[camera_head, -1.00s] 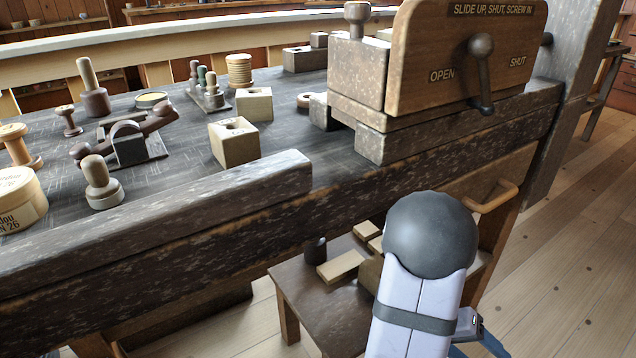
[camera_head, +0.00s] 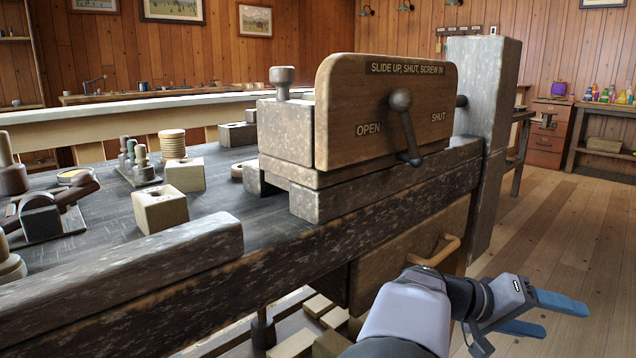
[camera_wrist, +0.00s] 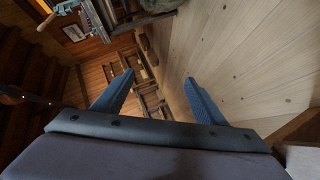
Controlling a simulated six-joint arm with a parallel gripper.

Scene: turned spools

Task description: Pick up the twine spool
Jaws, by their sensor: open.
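I cannot make out for sure which thing is the twine spool. A tan, ribbed upright cylinder (camera_head: 172,144) stands towards the back of the bench at left and may be it. My gripper (camera_head: 562,317) is at the lower right, in front of the bench and above the floor, far from that cylinder. Its two blue fingers are apart with nothing between them. The wrist view shows the same open fingers (camera_wrist: 160,78) with floor and distant furniture beyond them, and no spool that I can tell.
The dark bench (camera_head: 215,205) has a large wooden vise (camera_head: 385,115) between it and my gripper. Two pale drilled blocks (camera_head: 160,210) and several small turned pieces stand on it. A drawer handle (camera_head: 436,252) sticks out near my arm. The floor (camera_head: 560,215) at right is open.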

